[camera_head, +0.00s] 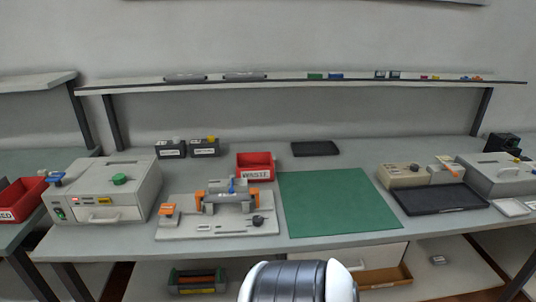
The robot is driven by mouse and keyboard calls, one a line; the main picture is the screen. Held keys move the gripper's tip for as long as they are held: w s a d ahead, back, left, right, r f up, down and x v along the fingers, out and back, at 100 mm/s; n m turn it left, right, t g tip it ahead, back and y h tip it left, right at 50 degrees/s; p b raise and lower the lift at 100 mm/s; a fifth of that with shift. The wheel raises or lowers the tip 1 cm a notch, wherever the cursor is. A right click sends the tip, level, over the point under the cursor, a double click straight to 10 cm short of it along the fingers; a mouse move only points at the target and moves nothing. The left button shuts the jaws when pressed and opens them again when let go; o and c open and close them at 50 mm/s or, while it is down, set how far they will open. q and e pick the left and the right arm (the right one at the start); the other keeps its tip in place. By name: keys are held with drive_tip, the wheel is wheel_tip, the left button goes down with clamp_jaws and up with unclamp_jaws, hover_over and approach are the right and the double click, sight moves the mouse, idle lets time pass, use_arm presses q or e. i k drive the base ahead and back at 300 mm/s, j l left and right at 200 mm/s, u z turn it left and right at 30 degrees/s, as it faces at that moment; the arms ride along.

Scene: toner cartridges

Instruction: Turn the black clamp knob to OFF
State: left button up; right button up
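The black clamp knob (258,220) sits on the front right of a light grey fixture plate (190,231) on the workbench. Its pointer and any OFF marking are too small to read. A dark cartridge-like part (228,198) lies across the fixture between orange end blocks, with a blue piece on top. A second orange piece (168,210) stands at the plate's left. Neither of my grippers shows; only a black and white link of mine is at the bottom centre, in front of the bench edge.
A grey machine (110,190) with a green knob stands left of the fixture. A red WASTE bin (255,167) is behind it. A clear green mat (335,203) lies to the right, then a black tray (440,198). A shelf (300,83) runs above the bench.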

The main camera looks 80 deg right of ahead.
sight(257, 219)
drive_tip(key=z, duration=2.1)
